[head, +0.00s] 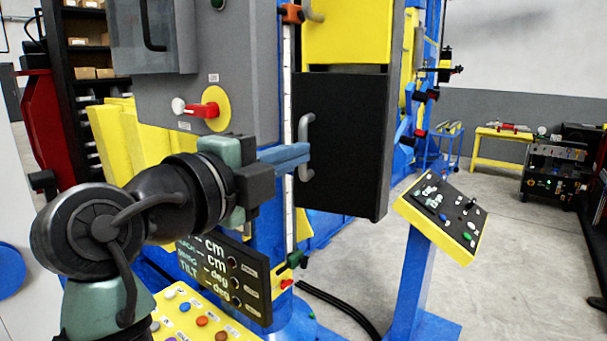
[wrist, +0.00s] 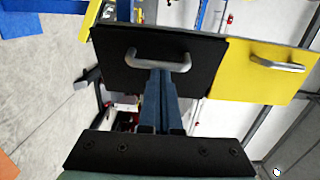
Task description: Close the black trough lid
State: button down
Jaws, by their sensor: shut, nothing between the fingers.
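The black trough lid (head: 345,150) is an upright dark panel right of the grey cabinet in the head view. Its grey bar handle (head: 306,148) is on its left side. My gripper (head: 305,152) has blue fingers, shut and empty, with their tips at the handle. In the wrist view the lid (wrist: 190,85) spans the upper middle, with its handle (wrist: 135,60) just beyond the fingertips (wrist: 160,72). The fingers overlap the handle in the picture; I cannot tell whether they touch it. They hide part of the lid.
A yellow panel (head: 345,35) sits above the black lid; it has its own handle (wrist: 275,65) in the wrist view. A tilted control panel (head: 440,215) stands on a blue post at right. A red-handled switch (head: 203,109) is on the grey cabinet (head: 240,60). Floor at right is largely open.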

jog(key=shift+w+a+b, duration=0.15)
jog(key=shift+w+b, duration=0.5)
jog(key=shift+w, duration=0.2)
jog(key=shift+w+a+b, duration=0.1)
jog(key=shift+w+b, duration=0.5)
jog(key=shift+w, duration=0.2)
